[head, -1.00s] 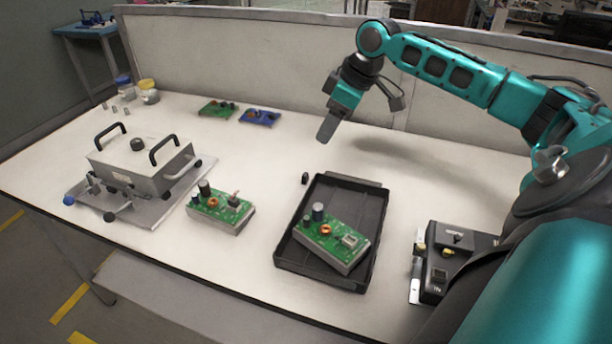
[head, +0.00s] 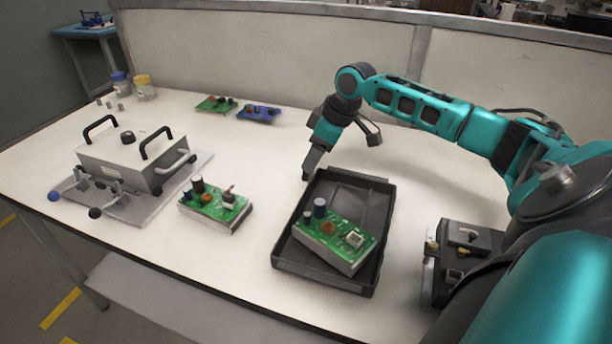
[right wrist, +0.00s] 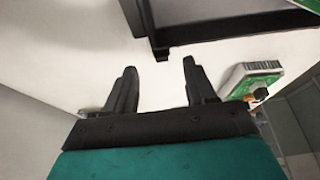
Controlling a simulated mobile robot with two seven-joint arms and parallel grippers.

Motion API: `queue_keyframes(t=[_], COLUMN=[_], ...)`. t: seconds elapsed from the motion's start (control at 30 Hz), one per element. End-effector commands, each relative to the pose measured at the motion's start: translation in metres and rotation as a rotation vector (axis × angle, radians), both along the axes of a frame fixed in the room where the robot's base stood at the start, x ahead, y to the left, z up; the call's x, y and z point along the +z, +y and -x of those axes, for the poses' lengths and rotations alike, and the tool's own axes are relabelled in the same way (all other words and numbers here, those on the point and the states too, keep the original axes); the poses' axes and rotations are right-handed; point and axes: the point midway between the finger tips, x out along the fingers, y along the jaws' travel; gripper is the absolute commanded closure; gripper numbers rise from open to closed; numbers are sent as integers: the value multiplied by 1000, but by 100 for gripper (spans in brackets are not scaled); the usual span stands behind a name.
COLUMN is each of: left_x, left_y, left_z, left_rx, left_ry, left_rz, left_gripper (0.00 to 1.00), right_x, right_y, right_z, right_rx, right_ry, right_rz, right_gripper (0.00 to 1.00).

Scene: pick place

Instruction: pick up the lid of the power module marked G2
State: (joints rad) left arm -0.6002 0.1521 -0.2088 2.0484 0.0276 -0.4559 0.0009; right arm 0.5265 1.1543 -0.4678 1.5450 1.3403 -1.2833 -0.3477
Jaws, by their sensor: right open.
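Two green power modules show: one (head: 215,203) lies on the white table and one (head: 335,244) lies in the black tray (head: 376,225). No G2 marking is legible, and I cannot pick out a lid for certain. My right gripper (head: 309,172) points down over the table beside the tray's far left corner. In the right wrist view the right gripper (right wrist: 158,82) is open, with nothing between its fingers. A dark piece (right wrist: 162,53) shows beyond the fingertips by the tray edge; I cannot tell whether it is separate. My left gripper is out of view.
A grey box with black handles (head: 132,160) stands on a clamp plate at the left. A green board (head: 215,104) and a blue board (head: 259,114) lie at the back. Two jars (head: 144,88) stand back left. A black device (head: 465,245) sits right of the tray.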

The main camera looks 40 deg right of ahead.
Motion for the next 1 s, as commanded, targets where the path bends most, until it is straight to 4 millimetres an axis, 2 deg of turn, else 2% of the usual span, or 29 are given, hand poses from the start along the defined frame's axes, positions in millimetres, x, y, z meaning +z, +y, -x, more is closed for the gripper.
queue_keyframes(t=[0.2, 0.47, 1.0], left_x=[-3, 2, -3], left_y=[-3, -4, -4], left_z=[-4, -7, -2], left_rx=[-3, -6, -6], left_ry=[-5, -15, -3], left_rz=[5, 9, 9], left_gripper=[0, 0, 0], right_x=[-33, -37, -37], right_y=[9, 9, 9], right_z=[-10, -12, -12], right_rx=[0, 1, 0], right_ry=[-1, -1, 0], right_rz=[-3, 1, 0], right_gripper=[45, 45, 95])
